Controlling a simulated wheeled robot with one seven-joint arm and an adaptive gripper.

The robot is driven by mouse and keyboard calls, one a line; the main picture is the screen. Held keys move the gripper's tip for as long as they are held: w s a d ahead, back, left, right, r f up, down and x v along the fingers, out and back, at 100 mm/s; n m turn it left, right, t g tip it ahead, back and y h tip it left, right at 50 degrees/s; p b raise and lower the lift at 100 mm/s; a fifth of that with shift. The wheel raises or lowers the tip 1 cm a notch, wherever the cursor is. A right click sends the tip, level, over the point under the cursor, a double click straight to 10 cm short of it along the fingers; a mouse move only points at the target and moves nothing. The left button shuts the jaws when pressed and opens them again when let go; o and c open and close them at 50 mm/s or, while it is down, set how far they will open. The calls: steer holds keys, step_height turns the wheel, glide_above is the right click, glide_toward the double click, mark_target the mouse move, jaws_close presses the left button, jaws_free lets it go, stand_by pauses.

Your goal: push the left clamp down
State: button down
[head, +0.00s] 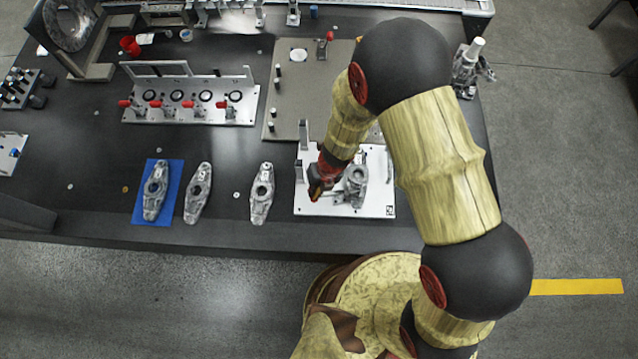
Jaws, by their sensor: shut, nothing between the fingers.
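A white fixture plate (376,208) lies near the front edge of the table, with a grey metal casting (356,176) on it. My gripper (315,193) is shut and empty, pointing down over the plate's left part, just left of the casting. Grey upright pieces (300,171) stand at the plate's left edge, beside my gripper; another upright (304,135) rises at its back left corner. Which of these is the left clamp I cannot tell; my wrist and gripper hide part of that area. I cannot tell whether my fingertips touch anything.
Loose castings (198,192) lie to the left, one on a blue mat (144,211). A rail with several red-handled clamps (190,112) stands further back. A grey plate (297,92) with a red-handled clamp (325,46) lies behind the fixture. My arm covers the right side.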

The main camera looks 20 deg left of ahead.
steer(key=shift+s+a+f, duration=0.2)
steer(key=shift+a+f, duration=0.1)
steer(key=shift+f, duration=0.2)
steer(key=shift+s+a+f, duration=0.15)
steer(key=shift+a+f, duration=0.15)
steer(key=shift+f, duration=0.15)
steer(key=shift+f, duration=0.1)
